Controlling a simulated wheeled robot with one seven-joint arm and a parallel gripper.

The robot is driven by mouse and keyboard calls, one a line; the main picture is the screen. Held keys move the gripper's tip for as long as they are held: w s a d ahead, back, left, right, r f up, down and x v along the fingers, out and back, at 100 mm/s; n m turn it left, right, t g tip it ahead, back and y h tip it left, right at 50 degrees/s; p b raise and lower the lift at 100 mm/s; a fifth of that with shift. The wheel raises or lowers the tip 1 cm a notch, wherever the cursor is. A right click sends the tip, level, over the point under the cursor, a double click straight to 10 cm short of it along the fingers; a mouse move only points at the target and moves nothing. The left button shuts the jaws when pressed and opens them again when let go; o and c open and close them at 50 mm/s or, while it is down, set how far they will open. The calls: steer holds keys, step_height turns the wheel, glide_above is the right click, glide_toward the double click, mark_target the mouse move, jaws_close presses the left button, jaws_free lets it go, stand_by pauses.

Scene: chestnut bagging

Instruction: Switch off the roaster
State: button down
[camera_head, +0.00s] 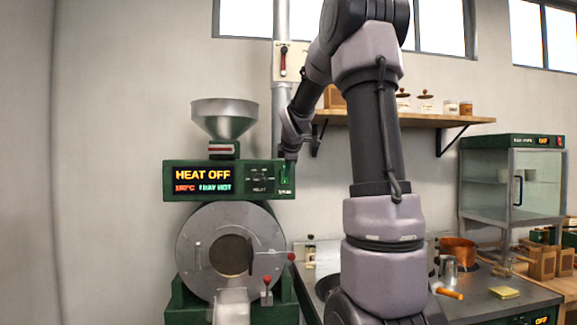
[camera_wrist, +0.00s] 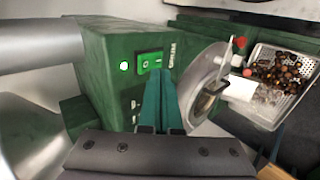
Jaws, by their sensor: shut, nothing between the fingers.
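The green roaster (camera_head: 235,265) stands at the left in the head view, with a metal hopper on top and a round drum front. Its display (camera_head: 203,181) reads "HEAT OFF", with a red temperature figure and smaller lit text below. In the wrist view the side of the roaster body (camera_wrist: 105,65) carries a green rocker switch (camera_wrist: 150,62) marked O and I, with a lit round lamp (camera_wrist: 124,67) beside it. My gripper (camera_wrist: 158,78) is shut and empty, its teal fingertips just below the switch; whether they touch it I cannot tell. In the head view my gripper (camera_head: 288,172) is at the panel's right end.
A perforated tray of chestnuts (camera_wrist: 285,78) lies beyond the drum in the wrist view. A red lever (camera_head: 283,62) is on a wall plate above the roaster. A counter with a copper pot (camera_head: 458,251) and a glass cabinet (camera_head: 513,185) stand at right.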

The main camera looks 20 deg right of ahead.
steer(key=shift+w+d+r, duration=0.1)
steer(key=shift+w+d, duration=0.05)
steer(key=shift+w, duration=0.4)
steer(key=shift+w+d+r, duration=0.1)
steer(key=shift+w+d, duration=0.05)
steer(key=shift+w, duration=0.35)
steer(key=shift+w+d+r, duration=0.1)
steer(key=shift+w+d, duration=0.05)
steer(key=shift+w, duration=0.3)
steer(key=shift+r, duration=0.15)
steer(key=shift+r, duration=0.7)
